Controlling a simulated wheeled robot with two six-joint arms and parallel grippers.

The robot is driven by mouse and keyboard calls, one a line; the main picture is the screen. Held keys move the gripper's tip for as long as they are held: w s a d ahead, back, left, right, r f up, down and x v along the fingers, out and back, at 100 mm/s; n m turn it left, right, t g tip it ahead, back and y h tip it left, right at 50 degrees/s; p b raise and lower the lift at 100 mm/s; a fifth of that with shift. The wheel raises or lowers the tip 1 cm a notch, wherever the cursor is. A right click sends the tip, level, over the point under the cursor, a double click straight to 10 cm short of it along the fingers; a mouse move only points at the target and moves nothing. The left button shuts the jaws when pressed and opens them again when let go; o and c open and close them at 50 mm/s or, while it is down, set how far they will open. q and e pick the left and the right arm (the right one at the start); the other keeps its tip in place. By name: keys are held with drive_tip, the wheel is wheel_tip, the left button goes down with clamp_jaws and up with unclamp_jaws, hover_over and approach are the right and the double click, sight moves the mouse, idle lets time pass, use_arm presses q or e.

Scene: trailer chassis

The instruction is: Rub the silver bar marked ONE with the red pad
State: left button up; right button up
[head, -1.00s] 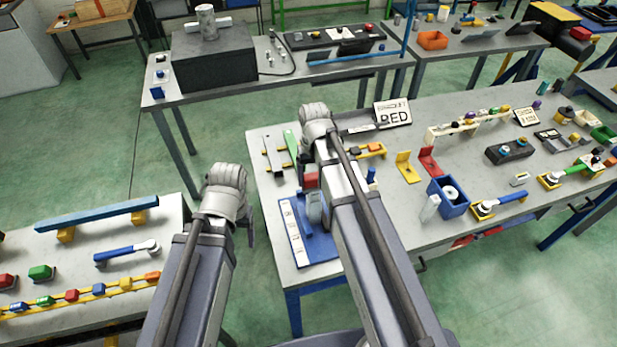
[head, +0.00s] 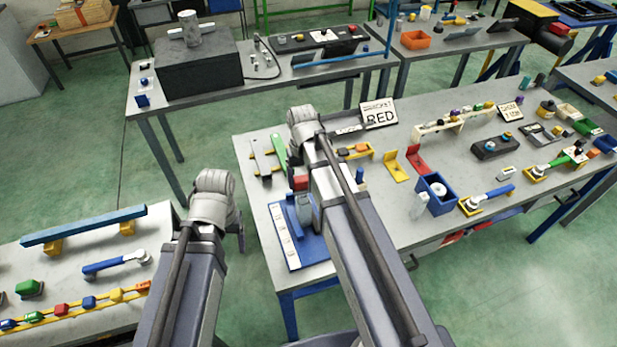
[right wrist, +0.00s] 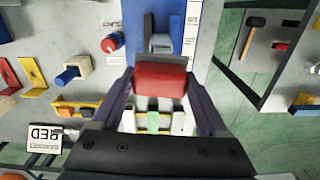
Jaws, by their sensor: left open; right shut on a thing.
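My right gripper (right wrist: 160,92) is shut on the red pad (right wrist: 160,76), seen large in the right wrist view. In the head view the red pad (head: 300,183) shows beside my right arm, over the near left part of the middle table. A silver bar (head: 262,160) lies there, left of a green bar (head: 279,150). I cannot read any marking on the silver bar. My left gripper (head: 238,222) hangs apart from the tables, its fingers mostly hidden by my wrist.
A blue tray (head: 306,252) with a white strip sits at the table's near left corner. A RED sign (head: 379,114) stands behind my right arm. Yellow and red brackets, a blue box (head: 440,196) and several tools lie to the right. Green floor separates the tables.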

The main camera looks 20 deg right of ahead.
drive_tip(key=shift+a, duration=1.1)
drive_tip(key=shift+r, duration=0.1)
wheel_tip(320, 180, up, 6)
drive_tip(key=p, duration=0.6)
wheel_tip(320, 180, up, 3)
drive_tip(key=p, duration=0.3)
